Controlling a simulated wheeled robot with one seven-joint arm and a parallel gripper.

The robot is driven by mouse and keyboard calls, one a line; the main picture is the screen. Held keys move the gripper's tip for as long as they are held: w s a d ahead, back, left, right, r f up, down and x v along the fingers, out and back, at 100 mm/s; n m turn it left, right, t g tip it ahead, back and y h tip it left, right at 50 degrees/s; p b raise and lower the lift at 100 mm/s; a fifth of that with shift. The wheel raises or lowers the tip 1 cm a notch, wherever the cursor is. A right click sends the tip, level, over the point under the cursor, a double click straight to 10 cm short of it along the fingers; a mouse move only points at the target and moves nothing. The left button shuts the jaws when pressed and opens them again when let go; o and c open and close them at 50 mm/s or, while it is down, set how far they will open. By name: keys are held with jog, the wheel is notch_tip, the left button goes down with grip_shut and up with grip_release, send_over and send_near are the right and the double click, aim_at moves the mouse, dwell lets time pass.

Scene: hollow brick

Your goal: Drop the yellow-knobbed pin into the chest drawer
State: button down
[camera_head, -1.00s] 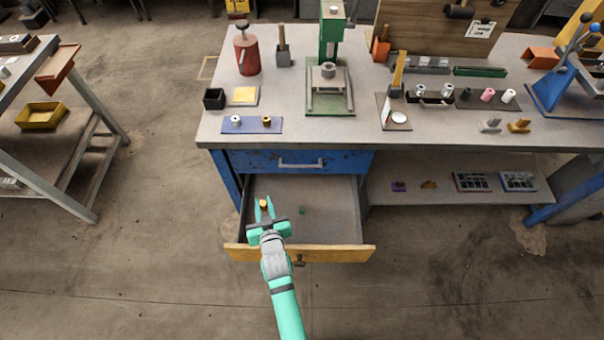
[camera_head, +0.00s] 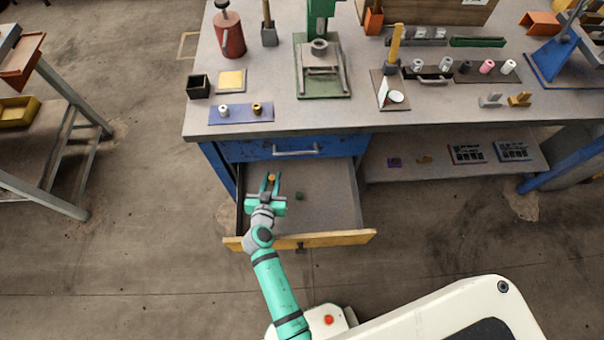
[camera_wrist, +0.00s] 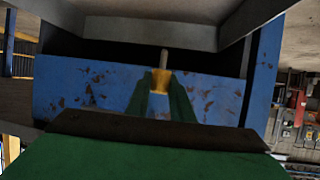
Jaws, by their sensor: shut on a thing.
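The yellow-knobbed pin (camera_wrist: 161,78) is between my fingertips in the wrist view, with its grey shaft pointing away from the yellow knob. My gripper (camera_head: 271,181) is shut on it, over the open chest drawer. The knob also shows as a small yellow spot in the head view (camera_head: 271,177). The drawer (camera_head: 325,212) is pulled out below the blue front of the workbench, with a wooden front edge and a grey floor. A small dark green thing (camera_head: 299,196) lies in the drawer, to the right of my gripper. The pin's height above the drawer floor is hard to tell.
A closed blue drawer (camera_head: 290,148) with a metal handle sits above the open one. The bench top (camera_head: 290,115) holds a blue mat (camera_head: 240,114) with two small pieces. A lower shelf (camera_head: 440,175) stands to the right.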

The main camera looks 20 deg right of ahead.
jog(key=s+d+r+m+g+h, duration=0.6)
jog(key=d+r+m+g+h, duration=0.1)
jog(key=d+r+m+g, duration=0.15)
jog(key=shift+m, duration=0.45)
jog(key=shift+w+d+f, duration=0.1)
jog(key=shift+f, duration=1.35)
jog(key=shift+w+d+f, duration=0.1)
jog(key=shift+f, duration=1.3)
jog(key=c, duration=1.5)
grip_release()
jog(key=shift+w, duration=0.1)
jog(key=shift+o, duration=0.2)
jog(key=shift+d, duration=0.1)
jog(key=v, duration=1.1)
jog(key=shift+d+f, duration=0.1)
jog(key=shift+f, duration=0.05)
